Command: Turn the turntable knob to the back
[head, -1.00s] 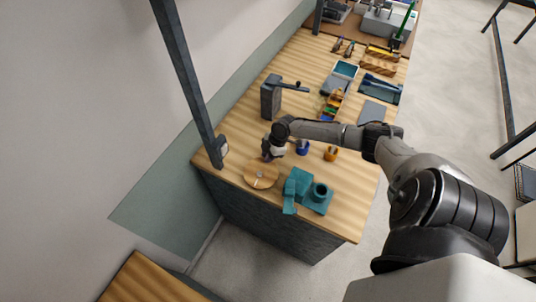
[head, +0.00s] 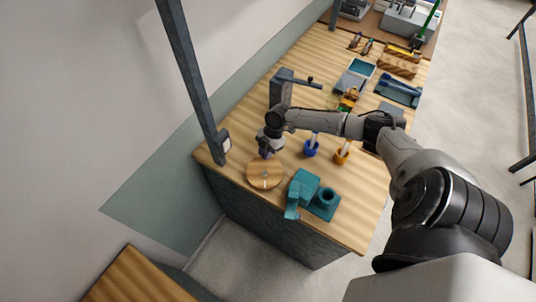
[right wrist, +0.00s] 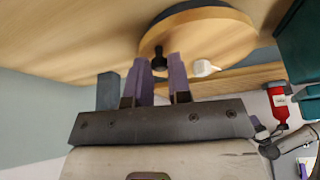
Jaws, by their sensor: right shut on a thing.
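The turntable (head: 266,175) is a round wooden disc near the table's front left corner, with a small pale spot at its centre. In the right wrist view its disc (right wrist: 215,35) fills the upper middle. The black knob (right wrist: 159,62) stands at its rim, between my right gripper's purple fingers. My right gripper (head: 266,154) reaches the disc's far edge in the head view and is shut on the knob; it also shows in the right wrist view (right wrist: 160,76). The arm and fingers hide the knob in the head view. My left gripper is out of view.
A teal block fixture (head: 322,199) stands close to the right of the turntable. A blue cup (head: 311,149) and an orange cup (head: 342,157) stand behind it. A grey stand (head: 283,88) is farther back. A dark post (head: 190,75) rises at the table's left edge.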

